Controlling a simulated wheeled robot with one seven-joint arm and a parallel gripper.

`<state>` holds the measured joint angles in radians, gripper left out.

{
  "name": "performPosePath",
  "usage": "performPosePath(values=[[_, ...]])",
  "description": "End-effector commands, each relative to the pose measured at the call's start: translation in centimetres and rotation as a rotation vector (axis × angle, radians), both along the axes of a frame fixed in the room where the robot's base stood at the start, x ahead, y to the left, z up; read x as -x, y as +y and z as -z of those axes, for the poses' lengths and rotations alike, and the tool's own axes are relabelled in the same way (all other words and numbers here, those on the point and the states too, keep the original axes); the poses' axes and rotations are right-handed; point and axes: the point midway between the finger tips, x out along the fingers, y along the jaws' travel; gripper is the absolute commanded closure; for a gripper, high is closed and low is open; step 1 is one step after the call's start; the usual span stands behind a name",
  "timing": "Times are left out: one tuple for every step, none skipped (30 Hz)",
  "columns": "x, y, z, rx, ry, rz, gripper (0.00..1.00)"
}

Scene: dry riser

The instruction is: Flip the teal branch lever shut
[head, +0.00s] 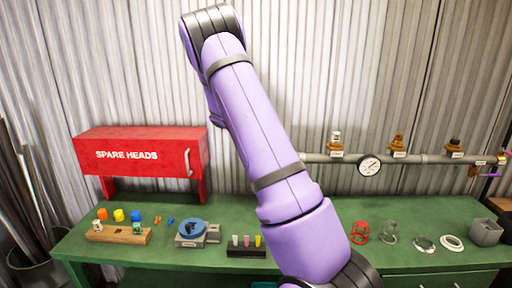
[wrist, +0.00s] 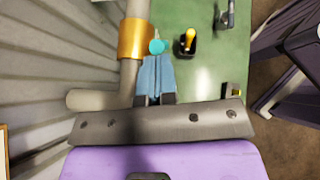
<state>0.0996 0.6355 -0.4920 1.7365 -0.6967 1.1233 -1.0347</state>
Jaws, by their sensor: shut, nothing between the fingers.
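In the wrist view my gripper (wrist: 157,62) has its blue fingers closed together, with nothing held. A round teal piece (wrist: 157,46), which looks like the end of the teal lever, shows just past the fingertips. It lies beside a brass collar (wrist: 136,38) on a grey pipe (wrist: 130,78). I cannot tell whether the fingers touch the teal piece. The rest of the lever is not clear, so its angle cannot be told. In the head view my arm covers the gripper and the teal lever.
The wall pipe (head: 345,158) carries a gauge (head: 369,165) and brass valves. The green bench (head: 370,205) holds a red spare heads box (head: 140,152), a blue round fixture (head: 191,228), a red cage (head: 359,232) and rings. A yellow-topped piece (wrist: 189,40) stands right of the fingers.

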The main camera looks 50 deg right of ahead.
Motion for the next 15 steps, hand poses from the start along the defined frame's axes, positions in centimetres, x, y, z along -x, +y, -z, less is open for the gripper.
performPosePath(values=[[0.6, -0.4, -0.4, -0.028, -0.033, 0.005, 1.00], [0.8, -0.6, -0.5, -0.045, -0.054, 0.005, 1.00], [1.0, -0.8, -0.7, -0.065, -0.077, 0.005, 1.00], [1.2, -1.0, -0.8, -0.081, -0.095, 0.005, 1.00], [1.3, -1.1, -0.9, -0.095, -0.113, 0.004, 1.00], [1.6, -1.3, -1.0, -0.113, -0.134, 0.005, 1.00], [1.7, -1.5, -1.1, -0.127, -0.150, 0.004, 1.00], [1.9, -1.6, -1.2, -0.139, -0.164, 0.003, 1.00], [2.1, -1.7, -1.3, -0.154, -0.182, 0.004, 1.00], [2.2, -1.8, -1.3, -0.166, -0.194, 0.003, 1.00], [2.3, -2.0, -1.4, -0.176, -0.206, 0.003, 1.00], [2.5, -2.1, -1.4, -0.188, -0.220, 0.004, 1.00], [2.6, -2.1, -1.4, -0.197, -0.229, 0.002, 1.00], [2.7, -2.2, -1.5, -0.205, -0.237, 0.002, 1.00], [2.8, -2.4, -1.5, -0.213, -0.249, 0.002, 1.00]])
